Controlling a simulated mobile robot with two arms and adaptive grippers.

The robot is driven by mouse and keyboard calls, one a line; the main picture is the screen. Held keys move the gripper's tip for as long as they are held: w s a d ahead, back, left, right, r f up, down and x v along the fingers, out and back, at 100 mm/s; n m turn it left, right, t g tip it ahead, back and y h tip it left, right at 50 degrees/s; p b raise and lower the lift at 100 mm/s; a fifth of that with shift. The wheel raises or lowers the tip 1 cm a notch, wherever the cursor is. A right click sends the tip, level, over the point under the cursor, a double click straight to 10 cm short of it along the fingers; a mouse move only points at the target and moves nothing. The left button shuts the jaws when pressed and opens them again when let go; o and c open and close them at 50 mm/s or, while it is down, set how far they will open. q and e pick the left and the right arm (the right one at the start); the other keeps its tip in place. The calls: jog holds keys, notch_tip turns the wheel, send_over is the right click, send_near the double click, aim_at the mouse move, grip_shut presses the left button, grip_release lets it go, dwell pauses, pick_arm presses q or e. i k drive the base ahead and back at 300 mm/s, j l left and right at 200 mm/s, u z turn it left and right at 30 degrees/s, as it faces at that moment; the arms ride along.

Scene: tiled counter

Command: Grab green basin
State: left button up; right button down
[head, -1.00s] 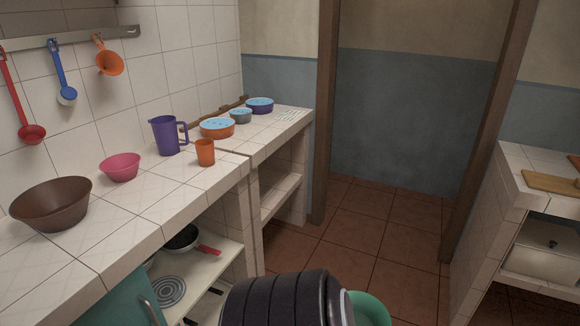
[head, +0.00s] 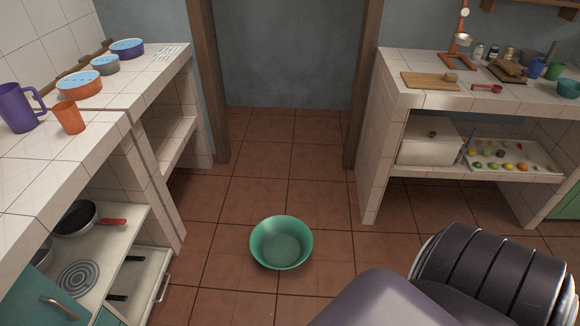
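The green basin (head: 282,246) sits upright on the brown tiled floor, in the lower middle of the head view. It looks empty and its whole rim shows. Parts of my own dark, ribbed arm fill the lower right of the view, to the right of the basin and apart from it in the picture. Neither gripper's fingers are in the view.
A tiled counter (head: 95,150) with a purple jug (head: 18,108), orange cup (head: 69,117) and lidded bowls runs along the left. An open drawer (head: 150,285) juts out below. Another counter (head: 385,98) stands right. Floor around the basin is clear.

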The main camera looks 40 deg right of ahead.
aim_at(278, 242)
jog(key=z, duration=1.25)
